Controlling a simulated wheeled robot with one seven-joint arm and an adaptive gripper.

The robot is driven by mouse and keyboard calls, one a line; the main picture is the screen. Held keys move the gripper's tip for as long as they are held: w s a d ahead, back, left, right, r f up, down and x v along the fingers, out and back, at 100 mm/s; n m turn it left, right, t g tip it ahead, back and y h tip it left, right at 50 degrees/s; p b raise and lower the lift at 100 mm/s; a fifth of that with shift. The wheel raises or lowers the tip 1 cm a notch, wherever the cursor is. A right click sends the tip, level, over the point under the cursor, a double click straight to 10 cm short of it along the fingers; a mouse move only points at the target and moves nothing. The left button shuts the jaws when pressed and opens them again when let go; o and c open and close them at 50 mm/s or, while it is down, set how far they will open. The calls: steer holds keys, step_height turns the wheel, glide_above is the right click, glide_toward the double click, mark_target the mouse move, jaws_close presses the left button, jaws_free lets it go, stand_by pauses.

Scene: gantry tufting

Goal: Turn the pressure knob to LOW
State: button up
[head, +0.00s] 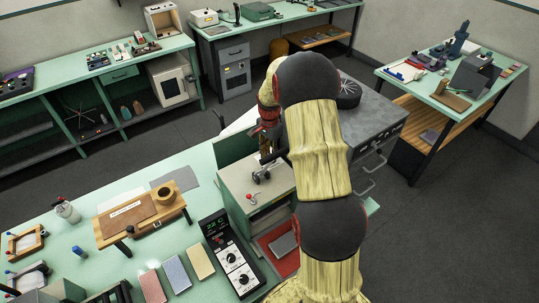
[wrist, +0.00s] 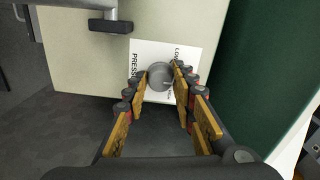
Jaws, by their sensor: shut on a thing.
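In the wrist view, the round grey pressure knob (wrist: 161,76) sits on a white label plate (wrist: 150,55) on a pale panel. The plate carries black lettering, "PRESS..." on the left and "LO..." at the upper right, partly covered by the fingers. My gripper (wrist: 161,82) has its two padded fingers on opposite sides of the knob, shut on it. I cannot make out where the knob points. In the head view, my gripper (head: 266,146) is partly hidden by my arm, above the pale cabinet (head: 240,181); the knob cannot be made out there.
A grey bar handle (wrist: 112,24) stands out from the panel close to my left finger. A dark green panel (wrist: 248,55) borders the right side. In the head view, a black control box (head: 232,258) and coloured blocks lie on the green bench (head: 75,185).

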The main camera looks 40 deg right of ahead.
steer(key=n+b, duration=0.2)
steer(key=n, duration=0.4)
steer(key=shift+b, duration=0.4)
steer(key=n+b, duration=0.1)
steer(key=n, duration=0.4)
steer(key=shift+n, duration=0.3)
steer(key=o, duration=1.2)
steer(key=shift+c, duration=0.2)
step_height(320, 180, up, 12)
